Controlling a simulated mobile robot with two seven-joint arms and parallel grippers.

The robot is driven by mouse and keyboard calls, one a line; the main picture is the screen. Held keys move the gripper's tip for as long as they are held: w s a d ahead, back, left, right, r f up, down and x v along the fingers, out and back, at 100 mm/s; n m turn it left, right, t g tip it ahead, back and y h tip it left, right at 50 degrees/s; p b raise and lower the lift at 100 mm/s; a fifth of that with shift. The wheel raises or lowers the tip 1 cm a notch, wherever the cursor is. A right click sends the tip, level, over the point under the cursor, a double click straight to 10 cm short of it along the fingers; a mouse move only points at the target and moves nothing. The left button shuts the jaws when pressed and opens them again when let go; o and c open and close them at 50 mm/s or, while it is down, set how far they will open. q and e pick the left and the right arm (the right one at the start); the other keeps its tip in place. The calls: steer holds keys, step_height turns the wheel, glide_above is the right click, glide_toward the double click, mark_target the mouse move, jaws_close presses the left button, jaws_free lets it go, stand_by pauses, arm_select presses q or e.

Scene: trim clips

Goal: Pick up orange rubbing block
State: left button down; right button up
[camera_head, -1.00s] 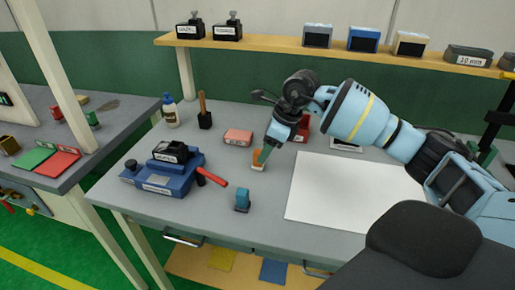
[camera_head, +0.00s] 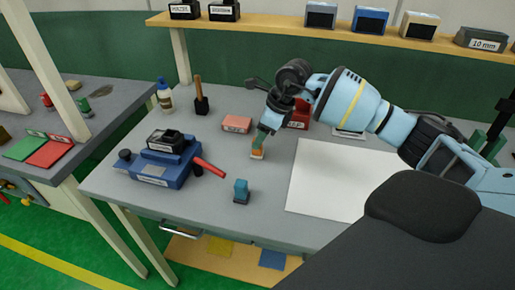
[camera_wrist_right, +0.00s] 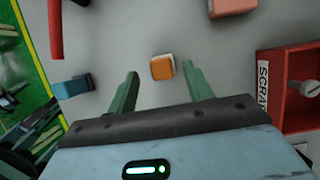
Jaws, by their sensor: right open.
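The orange rubbing block (camera_head: 257,152), orange with a pale base, stands on the grey bench left of the white sheet. In the right wrist view the orange block (camera_wrist_right: 162,68) lies between and just beyond my fingertips, closer to the right one. My right gripper (camera_head: 262,143) reaches down over it, its green fingers partly covering the block. In the wrist view the right gripper (camera_wrist_right: 160,75) is open with nothing held; contact with the block cannot be told. My left gripper is not in view.
A blue stamping device (camera_head: 165,165) with a red handle (camera_head: 209,168) is at left. A red scrap box (camera_wrist_right: 288,90) stands close right. The white sheet (camera_head: 340,180) lies clear.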

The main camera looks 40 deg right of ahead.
steer(key=x, duration=0.5)
steer(key=shift+d, duration=0.1)
steer(key=shift+c, duration=0.3)
steer(key=shift+r, duration=0.1)
steer(key=c, duration=1)
